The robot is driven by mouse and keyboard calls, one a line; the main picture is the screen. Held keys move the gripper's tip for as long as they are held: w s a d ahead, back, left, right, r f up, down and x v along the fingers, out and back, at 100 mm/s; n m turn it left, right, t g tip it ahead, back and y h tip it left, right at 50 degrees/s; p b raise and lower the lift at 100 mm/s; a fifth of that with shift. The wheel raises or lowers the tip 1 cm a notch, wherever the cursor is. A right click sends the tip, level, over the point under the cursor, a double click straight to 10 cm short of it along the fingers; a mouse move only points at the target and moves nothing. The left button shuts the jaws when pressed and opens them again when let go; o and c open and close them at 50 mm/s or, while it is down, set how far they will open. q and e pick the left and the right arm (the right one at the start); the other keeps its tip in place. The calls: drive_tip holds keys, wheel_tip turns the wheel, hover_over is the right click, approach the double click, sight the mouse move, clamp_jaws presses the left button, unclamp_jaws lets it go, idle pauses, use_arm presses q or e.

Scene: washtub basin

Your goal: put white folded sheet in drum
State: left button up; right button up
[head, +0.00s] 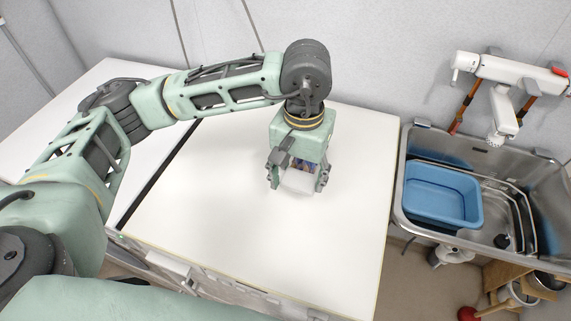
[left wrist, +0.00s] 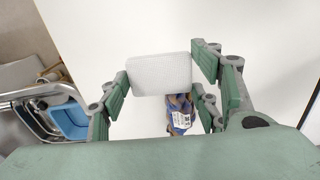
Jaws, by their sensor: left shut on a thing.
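My left gripper (head: 297,181) points down over the white top, right of its middle. It is shut on the white folded sheet (head: 299,184), a small pale block between its fingers. In the left wrist view the sheet (left wrist: 160,73) spans the space between the green finger pads. A small blue and brown item with a white label (left wrist: 181,114) shows beside the sheet, partly hidden; I cannot tell whether it touches the sheet. Whether the sheet touches the top is unclear. No drum opening shows. My right gripper is out of view.
The white top (head: 220,215) is otherwise clear, with a dark gap on its left side. To the right stands a metal sink (head: 411,215) with a blue basin (head: 440,194) in it. A white tap (head: 505,72) hangs above. Grey walls close off the back.

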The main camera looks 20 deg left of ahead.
use_arm(q)
drive_tip(key=w+d, duration=0.2)
drive_tip(key=d, duration=0.3)
drive_tip(key=p, duration=0.5)
hover_over(278, 194)
drive_tip(key=shift+n, duration=0.3)
drive_tip(key=f, duration=0.7)
drive_tip(key=shift+s+d, duration=0.15)
drive_tip(key=shift+d, duration=0.25)
drive_tip(key=shift+a+f, duration=0.3)
wheel_tip(278, 194, down, 4)
drive_tip(key=shift+r+p, duration=0.1)
drive_tip(key=shift+p, duration=0.7)
drive_tip(key=shift+a+f, duration=0.1)
drive_tip(key=shift+f, duration=0.15)
